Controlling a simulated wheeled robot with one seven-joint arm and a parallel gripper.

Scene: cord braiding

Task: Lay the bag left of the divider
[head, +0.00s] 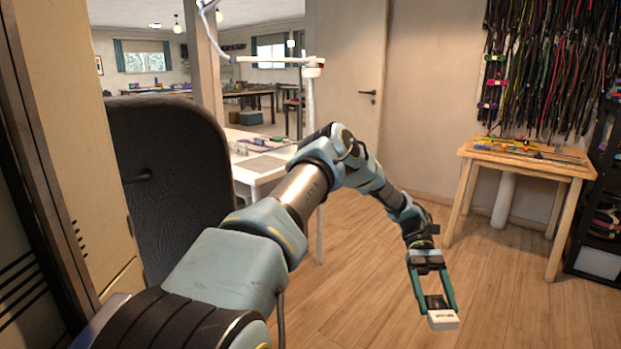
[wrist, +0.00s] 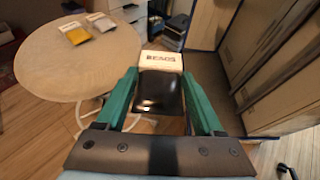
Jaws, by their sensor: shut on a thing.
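The bag (wrist: 158,93) is small and dark, with a pale header card (wrist: 160,60) whose dark print seems to read "BEADS". In the head view the bag's pale end (head: 443,320) hangs at the tips of my gripper (head: 437,298), low over the wooden floor at the right. In the wrist view the bag sits between the two green fingers of my gripper (wrist: 160,88), which is shut on it. I cannot make out a divider in either view.
In the wrist view a round table (wrist: 50,68) at left bears a yellow bag (wrist: 78,36) and a grey one (wrist: 104,23). The head view shows a wooden table (head: 570,166) at right, a white table (head: 262,178) behind my arm, and open floor between.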

